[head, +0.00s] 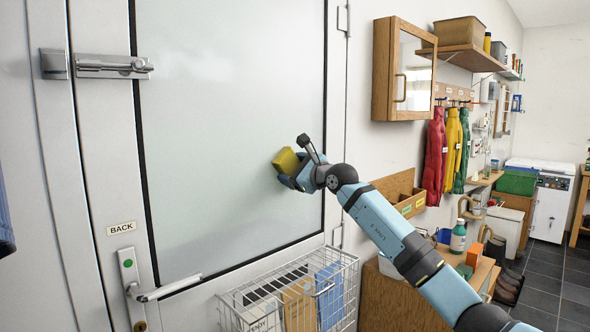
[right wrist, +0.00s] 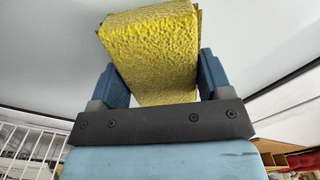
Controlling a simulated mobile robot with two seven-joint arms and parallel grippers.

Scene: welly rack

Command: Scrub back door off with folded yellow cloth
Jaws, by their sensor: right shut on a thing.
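The back door (head: 230,130) has a large frosted pane in a white frame, with a "BACK" label (head: 122,228) at its lower left. My right gripper (head: 288,170) is shut on the folded yellow cloth (head: 287,160) in front of the pane's lower right part. In the right wrist view the cloth (right wrist: 152,55) sits between the two blue fingers and sticks out past them towards the pale surface. I cannot tell whether the cloth touches the pane. My left gripper is not clearly in view; only a dark blue piece shows at the left edge.
A lever handle (head: 165,289) sticks out at the door's lower left, and a latch (head: 112,66) sits at upper left. A wire basket (head: 335,290) stands out below the pane. A wall cabinet (head: 403,70) and a wooden bench with bottles (head: 458,237) are at right.

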